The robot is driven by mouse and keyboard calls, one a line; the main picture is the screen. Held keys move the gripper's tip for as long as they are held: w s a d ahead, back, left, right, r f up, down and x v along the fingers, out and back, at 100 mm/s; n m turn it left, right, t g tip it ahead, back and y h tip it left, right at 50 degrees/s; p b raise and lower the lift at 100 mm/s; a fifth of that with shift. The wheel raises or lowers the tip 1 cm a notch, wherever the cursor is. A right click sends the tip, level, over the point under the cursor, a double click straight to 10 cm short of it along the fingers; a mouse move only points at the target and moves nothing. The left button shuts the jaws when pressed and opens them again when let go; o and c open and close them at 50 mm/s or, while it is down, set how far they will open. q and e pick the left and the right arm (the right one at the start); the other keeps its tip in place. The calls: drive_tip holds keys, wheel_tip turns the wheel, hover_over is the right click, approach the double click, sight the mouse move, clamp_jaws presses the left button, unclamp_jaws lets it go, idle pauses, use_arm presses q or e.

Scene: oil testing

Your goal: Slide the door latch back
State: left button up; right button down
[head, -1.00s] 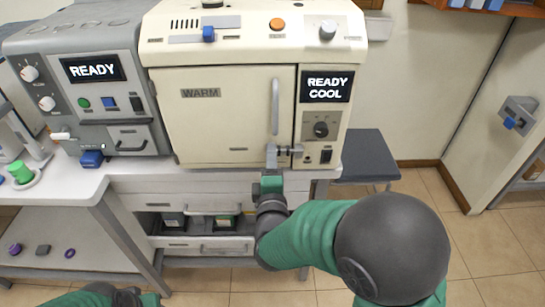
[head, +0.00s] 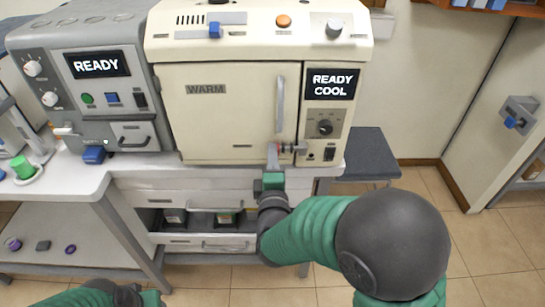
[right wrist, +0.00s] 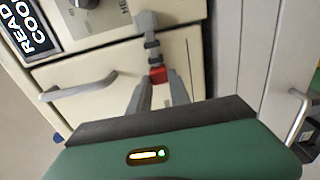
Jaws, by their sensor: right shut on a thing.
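The door latch (head: 291,147) is a small grey bolt with a red part, at the lower right of the cream oven's door (head: 228,118). My right gripper (head: 273,154) comes up from below at its left end. In the right wrist view, the two grey fingers (right wrist: 160,80) close in on the latch by its red part (right wrist: 157,75). The fingers are shut on the latch. The exact contact is small and partly hidden. The door looks closed, with a vertical handle (head: 280,104). My left gripper (head: 132,297) shows at the bottom edge, partly cut off; its jaws are unclear.
A grey machine (head: 95,85) stands left of the cream oven on the white bench (head: 75,172). A dark stool (head: 365,155) is at the right. Drawers (head: 205,243) lie below the oven. The tiled floor at the right is clear.

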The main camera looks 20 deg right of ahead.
sight(260, 147)
drive_tip(key=shift+d+f, duration=0.15)
drive_tip(key=shift+d, duration=0.25)
drive_tip(key=a, duration=0.1)
drive_tip(key=p, duration=0.1)
drive_tip(key=a, duration=0.1)
drive_tip(key=shift+w+a+r+p, duration=0.2)
drive_tip(key=shift+w+a+p, duration=0.05)
drive_tip(key=shift+a+p, duration=0.1)
drive_tip(key=shift+w+a+f, duration=0.1)
drive_tip(key=shift+a+f, duration=0.05)
drive_tip(key=shift+a, duration=0.3)
drive_tip(key=c, duration=1.2)
unclamp_jaws()
drive_tip(key=shift+w+a+f, duration=0.1)
drive_tip(key=shift+w+a, duration=0.1)
drive_tip(key=shift+d, duration=0.1)
